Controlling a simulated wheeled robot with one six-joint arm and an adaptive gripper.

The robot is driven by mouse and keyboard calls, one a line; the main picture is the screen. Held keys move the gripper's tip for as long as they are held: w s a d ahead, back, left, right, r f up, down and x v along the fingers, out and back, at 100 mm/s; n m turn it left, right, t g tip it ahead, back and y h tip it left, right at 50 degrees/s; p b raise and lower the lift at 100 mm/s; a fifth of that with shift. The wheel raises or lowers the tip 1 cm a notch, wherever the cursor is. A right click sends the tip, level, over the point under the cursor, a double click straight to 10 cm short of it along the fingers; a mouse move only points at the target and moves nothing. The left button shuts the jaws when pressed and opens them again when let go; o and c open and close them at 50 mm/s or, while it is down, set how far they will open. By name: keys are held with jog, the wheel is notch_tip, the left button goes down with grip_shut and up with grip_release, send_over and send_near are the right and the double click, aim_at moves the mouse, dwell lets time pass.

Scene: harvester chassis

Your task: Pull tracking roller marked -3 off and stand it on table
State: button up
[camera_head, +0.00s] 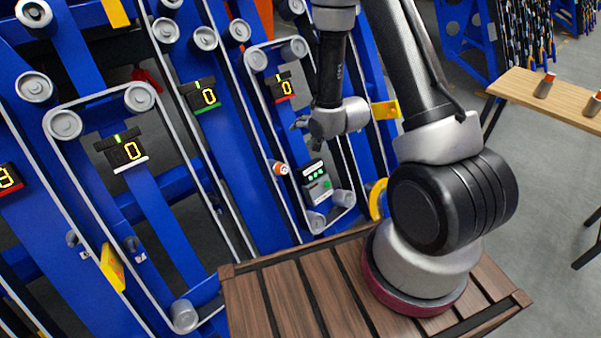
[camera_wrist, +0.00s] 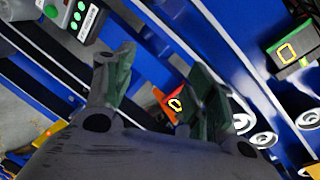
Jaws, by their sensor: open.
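A small grey roller with an orange-and-white end (camera_head: 281,169) sits on the blue chassis, left of the green button panel; its marking is too small to read. Small grey stubs (camera_head: 72,238) and (camera_head: 132,243) stick out at the lower left, with tiny unreadable labels. My gripper (camera_head: 303,123) is open and empty, above that orange-ended roller and apart from it. In the wrist view my open gripper's (camera_wrist: 160,73) two fingers are spread, with nothing held between them. The wooden table (camera_head: 520,83) at the upper right holds two rollers (camera_head: 545,86) and (camera_head: 594,104).
The green button panel (camera_head: 316,181) is below my gripper and shows in the wrist view (camera_wrist: 80,20). Belts loop over grey pulleys (camera_head: 140,97). Several displays read 0 (camera_head: 208,96); one at the left edge (camera_head: 8,178) shows a cut-off 3. Grey floor (camera_head: 545,170) is open at right.

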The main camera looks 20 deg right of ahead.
aim_at(284, 169)
jog(key=s+a+f+m+t+y, duration=0.1)
jog(key=s+a+f+m, duration=0.1)
jog(key=f, duration=0.4)
jog(key=s+a+f+m+y, duration=0.1)
jog(key=s+f+m, duration=0.15)
jog(key=f, duration=0.45)
jog(key=shift+t, duration=0.3)
jog(key=x, duration=1.1)
jog(key=shift+w+a, duration=0.2)
jog(key=shift+a, duration=0.05)
jog(key=shift+n, duration=0.25)
jog(key=c, duration=1)
jog(key=shift+r+v, duration=0.2)
jog(key=shift+v, duration=5.15)
jog(key=shift+a, duration=0.1)
